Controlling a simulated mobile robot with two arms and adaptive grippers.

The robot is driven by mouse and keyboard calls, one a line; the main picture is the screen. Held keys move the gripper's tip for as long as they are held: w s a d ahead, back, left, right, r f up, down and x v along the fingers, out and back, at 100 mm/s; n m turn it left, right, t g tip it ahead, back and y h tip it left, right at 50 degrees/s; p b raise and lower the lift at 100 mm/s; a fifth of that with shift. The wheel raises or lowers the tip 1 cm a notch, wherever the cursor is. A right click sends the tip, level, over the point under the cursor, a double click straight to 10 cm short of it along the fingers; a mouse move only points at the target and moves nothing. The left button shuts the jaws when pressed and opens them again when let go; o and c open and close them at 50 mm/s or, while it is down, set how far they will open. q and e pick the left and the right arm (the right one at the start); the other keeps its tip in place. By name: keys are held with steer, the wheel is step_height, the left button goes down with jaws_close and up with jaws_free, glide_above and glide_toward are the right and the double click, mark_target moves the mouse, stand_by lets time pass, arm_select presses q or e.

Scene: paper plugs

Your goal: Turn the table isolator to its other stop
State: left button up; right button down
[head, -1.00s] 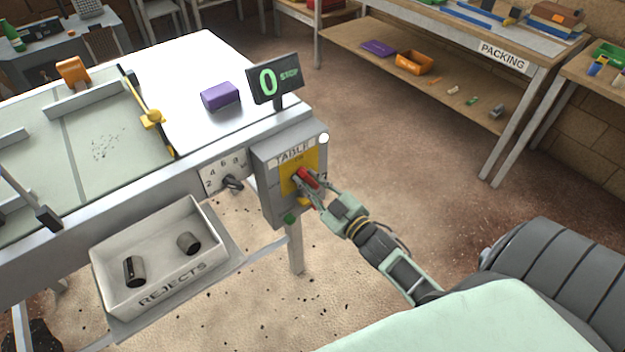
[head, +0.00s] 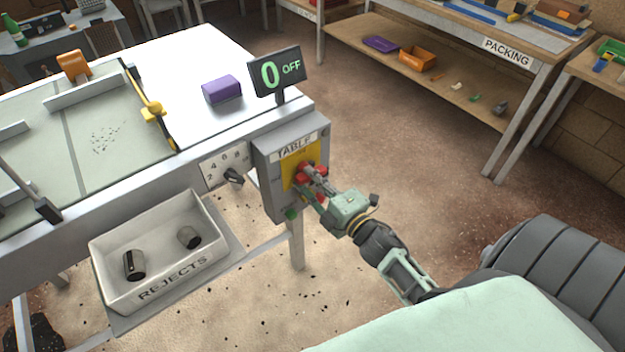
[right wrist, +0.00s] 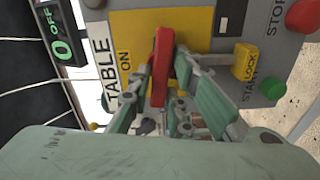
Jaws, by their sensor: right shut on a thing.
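The table isolator is a red handle (head: 305,170) on a yellow plate (head: 289,178), on the grey box labelled TABLE at the table's corner. My right gripper (head: 313,180) is shut on this handle. In the right wrist view the handle (right wrist: 160,60) stands between the two fingers (right wrist: 165,90), lying parallel to the TABLE lettering and crosswise to the ON mark. The display (head: 277,72) above the box reads 0 OFF. The fingers hide part of the plate in the head view. My left gripper is not in view.
A yellow START LOCK piece (right wrist: 246,62), a green button (right wrist: 272,88) and a red stop button (right wrist: 303,16) sit close beside the handle. A black dial (head: 233,176) and the REJECTS tray (head: 180,285) are left of the box. Floor is clear to the right.

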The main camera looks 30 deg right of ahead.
steer(key=shift+f+n, duration=0.1)
steer(key=shift+n, duration=0.8)
steer(key=c, duration=1.7)
jaws_free()
steer(key=shift+s, duration=0.1)
steer(key=s, duration=0.8)
steer(key=s+d, duration=0.1)
steer(key=s, duration=0.2)
steer(key=shift+s, duration=0.4)
